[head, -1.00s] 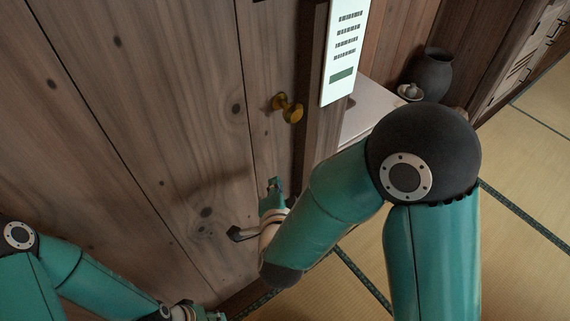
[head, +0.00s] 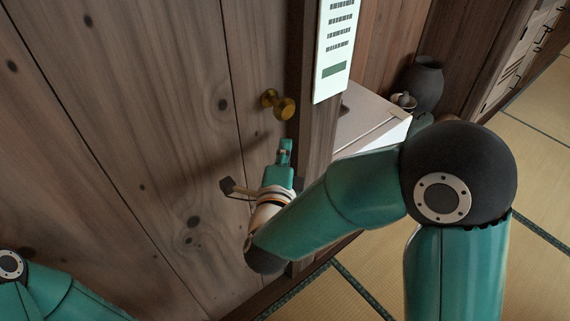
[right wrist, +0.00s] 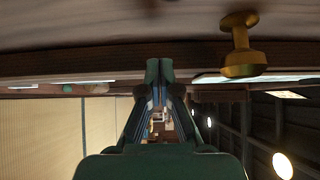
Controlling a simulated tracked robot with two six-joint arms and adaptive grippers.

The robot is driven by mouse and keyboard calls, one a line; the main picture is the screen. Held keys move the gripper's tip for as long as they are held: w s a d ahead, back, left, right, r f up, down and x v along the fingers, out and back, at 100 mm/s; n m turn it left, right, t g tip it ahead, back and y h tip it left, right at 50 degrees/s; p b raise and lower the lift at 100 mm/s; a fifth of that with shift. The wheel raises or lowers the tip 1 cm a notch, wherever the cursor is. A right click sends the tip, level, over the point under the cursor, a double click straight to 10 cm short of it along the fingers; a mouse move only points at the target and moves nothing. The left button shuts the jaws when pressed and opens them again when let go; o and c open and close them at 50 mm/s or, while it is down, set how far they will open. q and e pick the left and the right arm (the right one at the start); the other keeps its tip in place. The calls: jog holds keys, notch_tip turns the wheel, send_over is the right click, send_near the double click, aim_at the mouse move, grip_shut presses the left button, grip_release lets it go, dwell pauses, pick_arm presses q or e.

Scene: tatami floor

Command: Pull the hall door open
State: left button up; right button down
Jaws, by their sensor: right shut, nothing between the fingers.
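The hall door (head: 150,120) is a wall of wide brown wooden planks in the head view, and it looks closed against the dark post. Its brass knob (head: 278,104) sticks out near the door's right edge. The knob also shows in the right wrist view (right wrist: 239,45), to the right of my fingertips. My right gripper (head: 285,147) is below the knob in the head view, apart from it. In the right wrist view its fingertips (right wrist: 159,70) are together with nothing between them. My left gripper is out of view; only part of that arm shows at the lower left.
A white notice (head: 336,50) hangs on the dark post (head: 313,135) right of the knob. Behind it stand a white-topped cabinet (head: 370,118), a dark jar (head: 424,82) and a small pot (head: 404,100). Tatami floor (head: 505,110) lies open to the right.

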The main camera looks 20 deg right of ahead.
aim_at(275, 129)
jog(key=shift+w+a, duration=0.25)
jog(key=shift+w, duration=0.4)
jog(key=shift+w+a, duration=0.2)
jog(key=shift+w, duration=0.45)
jog(key=shift+w+a, duration=0.25)
jog(key=shift+w, duration=0.4)
